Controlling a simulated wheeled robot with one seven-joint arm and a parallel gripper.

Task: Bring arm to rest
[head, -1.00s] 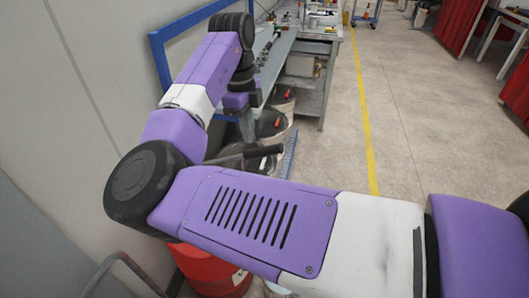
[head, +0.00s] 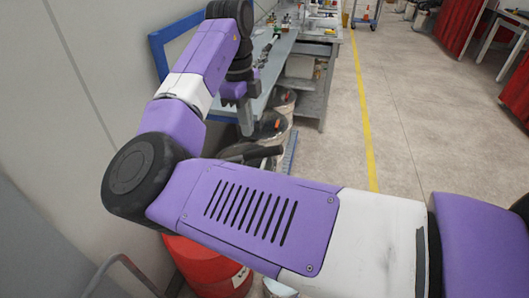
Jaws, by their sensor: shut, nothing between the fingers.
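My arm, purple, white and black, crosses the foreground from the right and bends at a black elbow joint on the left. From there it rises to a black wrist at the upper middle. My gripper (head: 246,122) hangs below the wrist, pointing down, in front of the workbench's near end. It is shut, with nothing seen in it. Its fingertips are small and partly lost against the dark things behind them.
A grey workbench (head: 276,58) with tools runs along the wall behind my wrist. A blue frame (head: 158,55) stands close behind the forearm. Dark buckets (head: 272,128) stand under the bench, and a red drum (head: 200,268) lies below my elbow. Open floor (head: 410,110) is on the right.

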